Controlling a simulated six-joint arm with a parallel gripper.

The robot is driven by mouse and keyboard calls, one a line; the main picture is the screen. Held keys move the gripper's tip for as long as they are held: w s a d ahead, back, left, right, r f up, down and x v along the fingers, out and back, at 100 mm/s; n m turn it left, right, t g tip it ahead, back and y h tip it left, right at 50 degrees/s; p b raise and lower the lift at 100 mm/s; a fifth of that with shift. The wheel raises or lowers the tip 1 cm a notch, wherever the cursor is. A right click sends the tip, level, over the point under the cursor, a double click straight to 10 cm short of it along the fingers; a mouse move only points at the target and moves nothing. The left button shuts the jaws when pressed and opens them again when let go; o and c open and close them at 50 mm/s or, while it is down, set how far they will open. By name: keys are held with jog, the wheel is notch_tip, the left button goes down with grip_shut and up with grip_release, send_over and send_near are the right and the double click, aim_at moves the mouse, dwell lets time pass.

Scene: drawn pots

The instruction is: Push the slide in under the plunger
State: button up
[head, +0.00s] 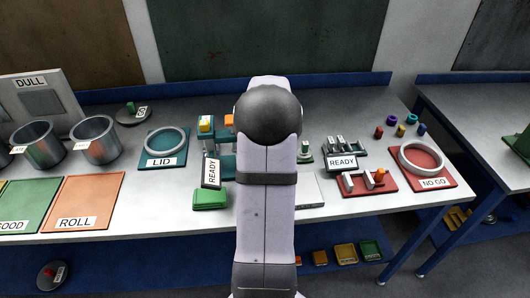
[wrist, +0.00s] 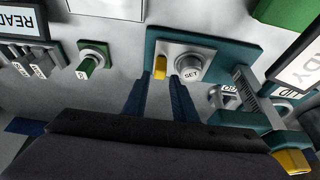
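A teal fixture (head: 226,168) stands left of my arm in the head view, partly hidden by it. In the wrist view its teal plate (wrist: 245,50) carries a grey block with a yellow tab (wrist: 160,67) and a round knob marked SET (wrist: 188,68). A grey upright part (wrist: 258,105) stands to the right, with a yellow block (wrist: 291,161) near the lower right corner. I cannot tell for certain which parts are the slide and the plunger. My gripper (wrist: 158,93) is open and empty, its two dark blue fingers apart, with the yellow tab just beyond the gap.
A green block (head: 210,199) and a READY sign (head: 211,172) stand close to the fixture. A green knob (wrist: 92,58) sits to its left in the wrist view. A LID pad (head: 163,161) lies farther left, and a red NO GO pad (head: 440,178) to the right.

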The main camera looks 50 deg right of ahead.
jog(key=shift+v, duration=1)
jog(key=shift+f, duration=0.1)
